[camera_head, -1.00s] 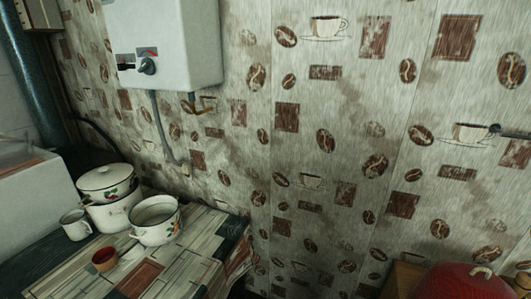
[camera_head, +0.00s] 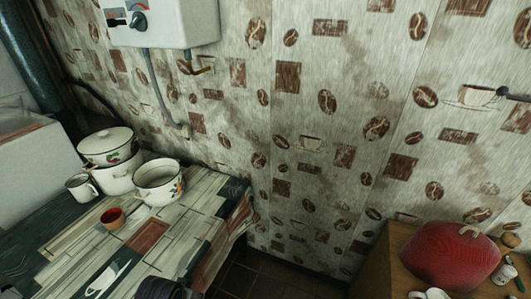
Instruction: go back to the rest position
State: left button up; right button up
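Neither of my grippers can be made out in the head view. White enamel pots stand on the patterned table (camera_head: 185,240) at the left. A white mug (camera_head: 82,188) stands at the left of the lidded pot. A small red-brown cup (camera_head: 112,218) stands in front of them. None of these is held.
A dark ribbed shape (camera_head: 167,289) shows at the bottom edge; I cannot tell what it is. A wooden cabinet (camera_head: 395,258) at the right bears a red rounded object (camera_head: 452,258) and small items. Dark tiled floor (camera_head: 240,278) lies between table and cabinet. A white heater (camera_head: 160,22) hangs on the wall.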

pick_arm(q)
jog(key=s+f+g, duration=0.1)
jog(key=s+f, duration=0.2)
jog(key=f, duration=1.3)
jog(key=s+f, duration=0.2)
jog(key=f, duration=1.3)
jog(key=s+a+f, duration=0.2)
jog(key=s+f, duration=0.6)
jog(key=s, duration=0.2)
jog(key=s+a+f+g, duration=0.1)
jog(key=s+a+f, duration=0.1)
jog(key=s+f, duration=0.7)
jog(key=shift+s+a, duration=0.15)
jog(key=shift+s, duration=0.9)
jog(key=shift+s, duration=0.1)
